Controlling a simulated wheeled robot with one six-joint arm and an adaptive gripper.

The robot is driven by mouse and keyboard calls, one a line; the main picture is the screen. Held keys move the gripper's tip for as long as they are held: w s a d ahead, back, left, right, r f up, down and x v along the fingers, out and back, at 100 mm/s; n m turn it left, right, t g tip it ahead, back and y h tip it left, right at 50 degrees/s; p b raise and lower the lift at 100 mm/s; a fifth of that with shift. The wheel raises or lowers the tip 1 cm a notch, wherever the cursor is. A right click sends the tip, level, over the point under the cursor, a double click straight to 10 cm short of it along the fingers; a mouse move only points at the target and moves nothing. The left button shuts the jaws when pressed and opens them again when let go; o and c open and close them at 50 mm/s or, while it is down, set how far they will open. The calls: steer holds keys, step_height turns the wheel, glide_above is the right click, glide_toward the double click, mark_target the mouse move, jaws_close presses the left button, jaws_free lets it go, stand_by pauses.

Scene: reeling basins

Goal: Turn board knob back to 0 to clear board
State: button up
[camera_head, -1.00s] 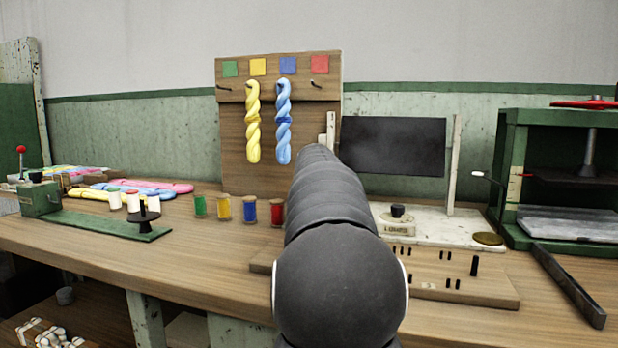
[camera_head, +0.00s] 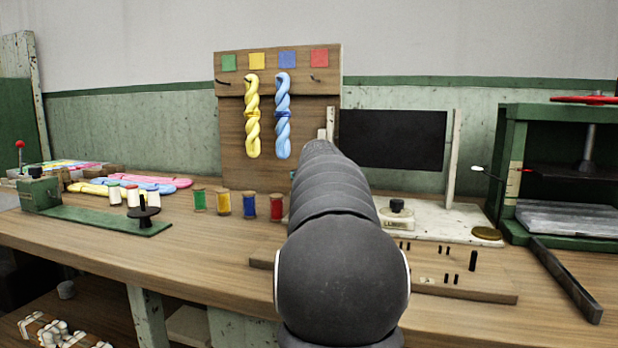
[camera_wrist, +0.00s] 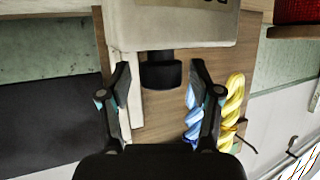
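A black knob (camera_head: 397,205) sits on a small pale labelled block (camera_head: 397,218) on the white base of the black board (camera_head: 392,139). The label is too small to read surely. In the wrist view, turned about, the knob (camera_wrist: 161,72) projects from the pale block (camera_wrist: 180,25). My gripper (camera_wrist: 161,82) is open, with one finger on each side of the knob and small gaps showing. I cannot tell how deep the fingers reach. In the head view my dark arm hides the gripper. No scale or pointer on the knob is legible.
A wooden rack (camera_head: 230,130) with yellow and blue twisted skeins stands behind my arm. Coloured spools (camera_head: 222,203) stand left of it. A pegged wooden board (camera_head: 480,288) lies in front of the knob. A green press (camera_head: 508,165) stands at the right.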

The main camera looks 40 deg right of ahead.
steer(key=shift+s+a+r, duration=0.1)
steer(key=v, duration=1.1)
steer(key=shift+s+a, duration=0.2)
steer(key=shift+s, duration=0.05)
